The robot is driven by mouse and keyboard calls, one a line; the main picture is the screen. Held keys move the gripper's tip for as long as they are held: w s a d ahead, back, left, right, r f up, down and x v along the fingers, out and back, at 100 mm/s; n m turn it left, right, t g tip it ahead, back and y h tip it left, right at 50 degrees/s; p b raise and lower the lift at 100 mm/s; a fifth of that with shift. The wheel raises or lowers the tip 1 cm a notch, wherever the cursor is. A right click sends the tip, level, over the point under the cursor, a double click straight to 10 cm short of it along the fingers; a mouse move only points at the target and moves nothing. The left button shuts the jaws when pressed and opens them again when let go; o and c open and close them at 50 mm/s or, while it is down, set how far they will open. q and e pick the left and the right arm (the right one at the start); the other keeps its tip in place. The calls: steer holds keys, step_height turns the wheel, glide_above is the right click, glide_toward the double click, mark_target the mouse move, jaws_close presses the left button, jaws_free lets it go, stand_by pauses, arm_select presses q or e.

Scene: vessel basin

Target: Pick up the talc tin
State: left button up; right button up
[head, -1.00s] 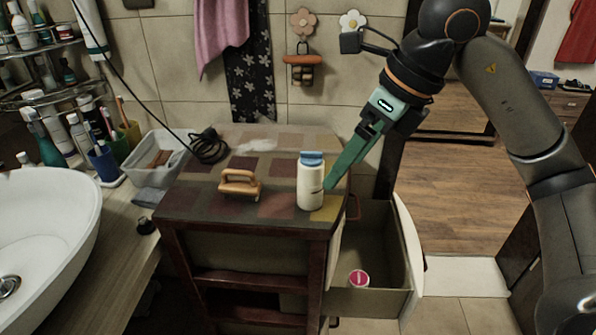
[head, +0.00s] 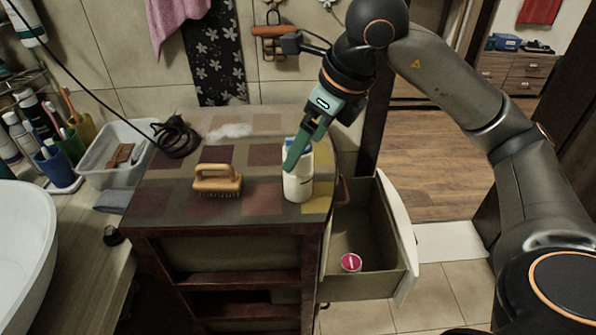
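A white cylindrical container with a blue cap (head: 298,187), which looks like the talc tin, stands upright on the patchwork top of the cabinet (head: 165,203), near its right front. My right gripper (head: 298,152) reaches down from the upper right. Its green fingers cover part of the cap and upper body of the container. One finger crosses in front; the other is hard to make out, so its opening and any contact are unclear. A small round item with a pink lid (head: 350,262) lies in the open drawer (head: 362,225). My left gripper is out of view.
A wooden-handled brush (head: 217,180) lies left of the container. A coiled black cable (head: 175,137) and a whitish clump (head: 228,131) are at the back. A grey bin (head: 112,160) and a white basin (head: 22,240) are at the left.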

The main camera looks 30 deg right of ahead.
mark_target(299, 164)
steer(key=x, duration=0.4)
steer(key=shift+s+a+f, duration=0.2)
steer(key=shift+f, duration=0.2)
jaws_close()
stand_by(0.5)
